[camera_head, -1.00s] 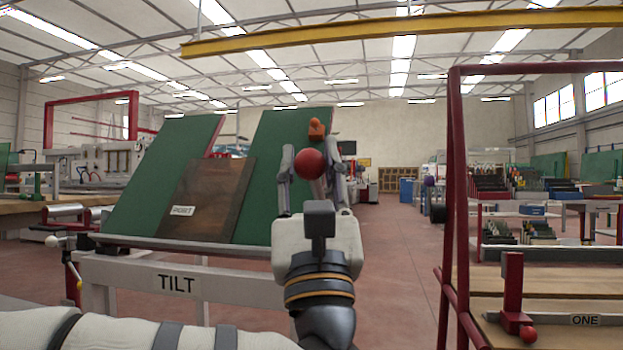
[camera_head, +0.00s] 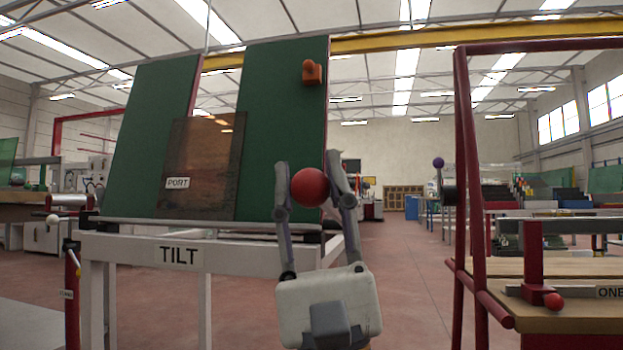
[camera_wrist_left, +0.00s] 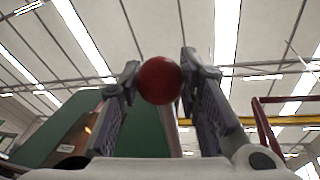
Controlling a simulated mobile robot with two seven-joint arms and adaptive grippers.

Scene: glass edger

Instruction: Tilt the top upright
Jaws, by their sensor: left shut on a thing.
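The tilt table's green top (camera_head: 270,100) stands steeply raised, leaning back, above a white frame (camera_head: 130,248) marked TILT. A dark brown panel (camera_head: 207,150) labelled PORT leans on the top's lower part. My left gripper (camera_head: 309,186) is in front of the top's lower right corner, its two fingers shut on a red ball knob (camera_head: 310,188). The knob also shows between the fingers in the left wrist view (camera_wrist_left: 159,81). What the knob is fixed to is hidden. My right gripper is not in view.
An orange piece (camera_head: 312,73) sits near the top's upper right edge. A red-framed rack (camera_head: 463,160) and a wooden bench (camera_head: 580,320) marked ONE stand at the right. The aisle floor (camera_head: 400,250) between table and rack is clear.

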